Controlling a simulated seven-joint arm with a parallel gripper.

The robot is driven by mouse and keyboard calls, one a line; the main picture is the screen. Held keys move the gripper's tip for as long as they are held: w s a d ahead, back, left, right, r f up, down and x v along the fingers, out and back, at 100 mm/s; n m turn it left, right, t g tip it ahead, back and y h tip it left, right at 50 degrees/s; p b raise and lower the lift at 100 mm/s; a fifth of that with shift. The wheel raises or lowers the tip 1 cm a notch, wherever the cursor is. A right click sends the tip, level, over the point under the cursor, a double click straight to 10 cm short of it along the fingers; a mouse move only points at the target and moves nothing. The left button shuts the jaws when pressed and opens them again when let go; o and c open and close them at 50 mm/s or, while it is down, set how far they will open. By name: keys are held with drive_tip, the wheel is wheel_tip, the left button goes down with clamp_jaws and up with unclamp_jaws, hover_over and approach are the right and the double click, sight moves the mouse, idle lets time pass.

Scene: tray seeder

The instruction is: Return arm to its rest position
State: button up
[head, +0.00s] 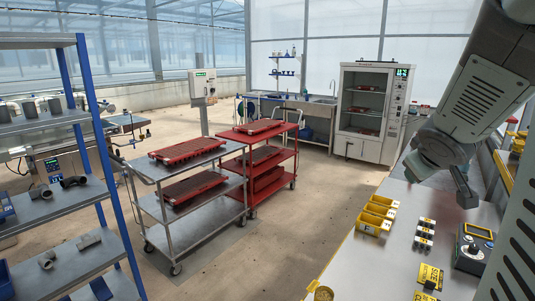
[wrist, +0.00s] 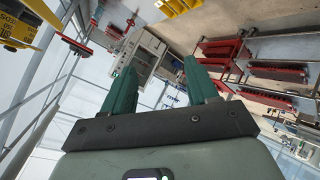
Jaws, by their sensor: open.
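My arm reaches in from the upper right of the head view, over the grey workbench (head: 385,250). My gripper (head: 463,188) hangs above the bench toward its right side, small and partly seen from the side. In the wrist view my gripper (wrist: 160,68) shows two green fingers spread wide apart, with nothing between them. The wrist view is tilted, with the room running at a slant behind the fingers.
Yellow bins (head: 375,216), small white-labelled blocks (head: 424,233) and a black device with a screen (head: 474,248) stand on the bench below my gripper. A cabinet (head: 372,112), a red cart (head: 262,150) and a grey cart (head: 190,190) stand beyond. Shelving (head: 60,205) is at left.

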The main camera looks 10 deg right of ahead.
drive_tip(key=s+a+g+y, duration=0.1)
drive_tip(key=s+a+y, duration=0.1)
drive_tip(key=s+a, duration=0.4)
drive_tip(key=s+a+m+g+y, duration=0.1)
drive_tip(key=s+a+y, duration=0.1)
drive_tip(key=s+a, duration=0.5)
drive_tip(key=s+a+g+y, duration=0.1)
drive_tip(key=s+a, duration=0.5)
drive_tip(key=a, duration=1)
drive_tip(key=shift+s+r+y, duration=0.15)
drive_tip(key=shift+r+y, duration=0.25)
drive_tip(key=shift+y, duration=0.3)
